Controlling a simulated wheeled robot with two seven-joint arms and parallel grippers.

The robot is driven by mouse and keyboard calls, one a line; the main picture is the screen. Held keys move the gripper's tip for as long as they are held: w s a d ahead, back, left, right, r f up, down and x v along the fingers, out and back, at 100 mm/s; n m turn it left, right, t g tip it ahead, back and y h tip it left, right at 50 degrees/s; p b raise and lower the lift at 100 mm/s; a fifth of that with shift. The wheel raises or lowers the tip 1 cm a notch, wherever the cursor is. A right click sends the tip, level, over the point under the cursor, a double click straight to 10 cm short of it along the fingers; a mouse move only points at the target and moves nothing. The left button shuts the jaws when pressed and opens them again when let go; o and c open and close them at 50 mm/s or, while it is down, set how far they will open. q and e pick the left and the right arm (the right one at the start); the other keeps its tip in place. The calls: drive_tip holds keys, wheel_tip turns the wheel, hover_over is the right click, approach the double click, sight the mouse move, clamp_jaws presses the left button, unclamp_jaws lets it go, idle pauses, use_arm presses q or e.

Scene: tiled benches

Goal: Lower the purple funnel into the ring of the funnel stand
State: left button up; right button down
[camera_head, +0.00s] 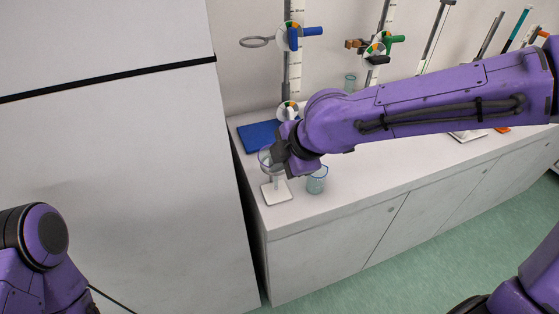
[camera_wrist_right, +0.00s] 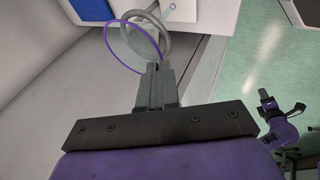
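The funnel is clear with a thin purple rim; it shows in the head view (camera_head: 264,157) and, as a purple hoop, in the right wrist view (camera_wrist_right: 108,42). My right gripper (camera_wrist_right: 155,70) is shut on the funnel's rim. In the head view, my right gripper (camera_head: 278,160) hides part of the funnel. The funnel stand has a white base (camera_head: 276,195) on the bench's left end. Its grey ring (camera_wrist_right: 168,34) overlaps the funnel's hoop in the wrist view; I cannot tell how deep the funnel sits. What looks like my left gripper (camera_wrist_right: 265,97) is small at the wrist view's right.
A glass beaker (camera_head: 317,180) stands just right of the stand. A blue pad (camera_head: 259,136) lies behind it. Tall rods with clamps, one with a grey ring (camera_head: 257,42), rise at the back. A tall white cabinet (camera_head: 120,180) stands at left. The bench front is clear.

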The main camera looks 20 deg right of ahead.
drive_tip(key=shift+f+b, duration=0.3)
drive_tip(key=shift+f, duration=0.25)
drive_tip(key=c, duration=1.3)
unclamp_jaws()
drive_tip(key=p+v, duration=0.5)
drive_tip(key=v, duration=0.5)
drive_tip(key=shift+r+p, duration=0.25)
drive_tip(key=shift+p, duration=0.05)
drive_tip(key=shift+s, duration=0.1)
